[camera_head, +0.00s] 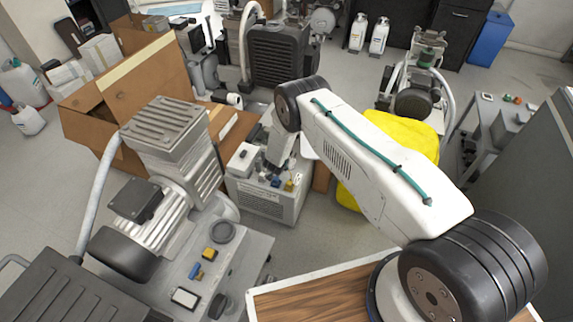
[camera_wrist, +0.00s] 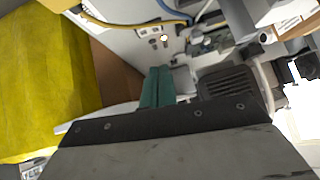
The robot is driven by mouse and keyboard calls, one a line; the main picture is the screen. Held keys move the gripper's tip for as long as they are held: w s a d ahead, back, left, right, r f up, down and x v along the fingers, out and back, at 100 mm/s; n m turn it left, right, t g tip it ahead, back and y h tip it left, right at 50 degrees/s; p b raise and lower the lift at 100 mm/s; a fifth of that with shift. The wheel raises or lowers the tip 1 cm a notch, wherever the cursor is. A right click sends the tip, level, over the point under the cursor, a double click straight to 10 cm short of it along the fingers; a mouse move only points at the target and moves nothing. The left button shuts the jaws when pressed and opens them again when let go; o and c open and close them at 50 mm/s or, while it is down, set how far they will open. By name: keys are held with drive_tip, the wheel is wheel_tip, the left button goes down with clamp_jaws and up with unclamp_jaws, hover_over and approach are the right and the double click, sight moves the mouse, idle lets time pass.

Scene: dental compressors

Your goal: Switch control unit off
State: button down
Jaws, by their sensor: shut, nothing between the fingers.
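The control unit (camera_head: 262,203) looks to be the light grey box with a vented front in the middle of the head view. Small blue and yellow fittings and a dark knob sit on its top. In the wrist view a pale panel (camera_wrist: 125,42), apparently part of this unit, carries small switches or indicators (camera_wrist: 160,40), one glowing. My gripper (camera_wrist: 157,88) shows teal fingers pressed together, empty, pointing towards this panel. The gap between fingertips and panel cannot be judged. In the head view my arm hides part of the unit's top. The switch position is too small to read.
A large compressor (camera_head: 165,205) stands to the left, with open cardboard boxes (camera_head: 145,85) behind it. A yellow covering (camera_head: 400,135) lies right of the unit and fills the wrist view's left side. A grey cart (camera_head: 485,125) stands at the right. Some floor is free behind the yellow covering.

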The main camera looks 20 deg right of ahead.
drive_tip(key=x, duration=0.5)
drive_tip(key=shift+d+f, duration=0.1)
drive_tip(key=shift+a+f, duration=0.25)
drive_tip(key=shift+f, duration=0.9)
drive_tip(key=shift+w+f, duration=0.15)
drive_tip(key=shift+f, duration=0.55)
drive_tip(key=shift+a, duration=0.1)
